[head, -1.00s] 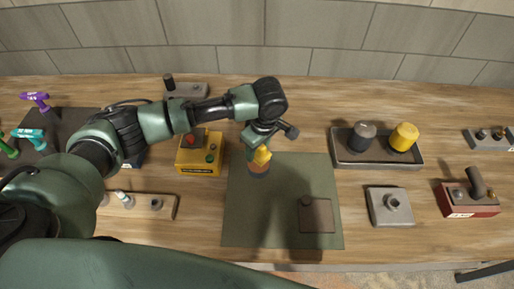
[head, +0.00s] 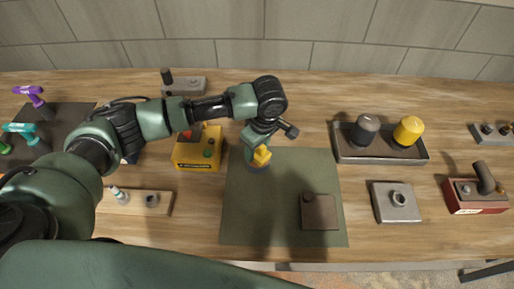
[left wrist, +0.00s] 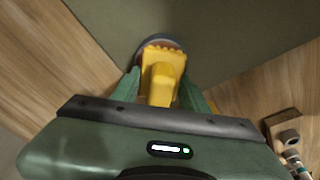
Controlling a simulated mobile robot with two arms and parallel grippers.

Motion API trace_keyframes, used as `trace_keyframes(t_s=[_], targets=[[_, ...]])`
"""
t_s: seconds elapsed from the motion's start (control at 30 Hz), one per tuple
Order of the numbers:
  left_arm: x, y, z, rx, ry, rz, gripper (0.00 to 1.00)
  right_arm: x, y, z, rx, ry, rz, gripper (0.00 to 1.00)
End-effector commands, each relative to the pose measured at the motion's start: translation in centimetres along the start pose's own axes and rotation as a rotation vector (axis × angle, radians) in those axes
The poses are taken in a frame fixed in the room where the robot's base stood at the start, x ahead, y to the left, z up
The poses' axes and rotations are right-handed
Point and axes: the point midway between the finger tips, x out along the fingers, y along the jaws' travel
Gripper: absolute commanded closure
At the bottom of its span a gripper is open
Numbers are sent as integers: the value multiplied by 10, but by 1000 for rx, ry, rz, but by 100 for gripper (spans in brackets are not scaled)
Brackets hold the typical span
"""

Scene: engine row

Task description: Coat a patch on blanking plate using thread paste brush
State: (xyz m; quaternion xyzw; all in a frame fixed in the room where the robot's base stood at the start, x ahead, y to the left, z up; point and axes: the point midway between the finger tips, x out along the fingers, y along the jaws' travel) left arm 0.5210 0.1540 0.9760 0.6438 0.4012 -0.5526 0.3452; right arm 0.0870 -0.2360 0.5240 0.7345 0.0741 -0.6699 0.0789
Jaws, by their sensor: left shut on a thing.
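My left gripper (head: 257,152) is shut on a yellow piece (head: 261,156), which looks like the thread paste brush's handle. In the left wrist view the yellow piece (left wrist: 162,82) sits between the two green fingers (left wrist: 160,88). Right at its far end is a round grey-rimmed pot (left wrist: 163,41), mostly hidden; I cannot tell whether the brush is inside it. The blanking plate (head: 321,213) is a flat brown square with a dark knob at one corner, lying on the green mat's front right. My right gripper is not in view.
The green mat (head: 245,220) is clear left of the plate. A yellow box (head: 197,157) with buttons stands left of it. A tray (head: 381,158) with black and yellow cylinders, a grey block (head: 384,209) and a red box (head: 476,203) are to the right.

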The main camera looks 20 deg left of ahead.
Motion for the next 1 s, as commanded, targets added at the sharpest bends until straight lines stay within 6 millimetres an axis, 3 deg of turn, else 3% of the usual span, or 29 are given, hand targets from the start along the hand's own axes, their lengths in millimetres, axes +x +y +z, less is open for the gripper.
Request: trace_keyframes(t_s=[1.0], targets=[[10, 0, 2, -1, 0, 1, 88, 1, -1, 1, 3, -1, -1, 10]])
